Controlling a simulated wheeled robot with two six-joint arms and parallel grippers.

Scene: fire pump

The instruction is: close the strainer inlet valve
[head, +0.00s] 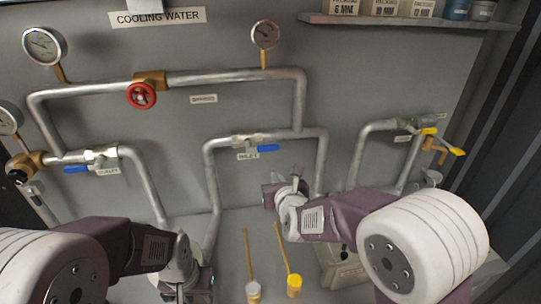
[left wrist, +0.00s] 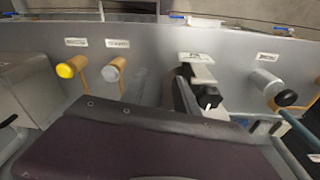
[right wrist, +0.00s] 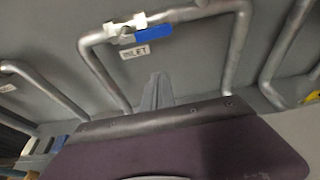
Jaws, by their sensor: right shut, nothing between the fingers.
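The inlet valve is a short fitting in the middle pipe, above the INLET label (head: 248,156). Its blue lever (head: 268,148) points right, roughly along the horizontal pipe; the lever also shows in the right wrist view (right wrist: 155,35). My right gripper (head: 297,174) is shut and empty, below and right of the lever in the head view and apart from it. Its tips (right wrist: 157,82) point up below the label in the right wrist view. My left gripper (head: 181,246) is low at the left, away from the valve; its jaw opening is unclear.
Another blue-lever valve (head: 77,170) sits on the left pipe, and a yellow-lever valve (head: 456,151) at the right. A red handwheel (head: 141,95) is on the upper pipe. Yellow-topped (head: 294,283) and grey-topped (head: 253,291) stems stand below. A shelf (head: 400,20) holds boxes.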

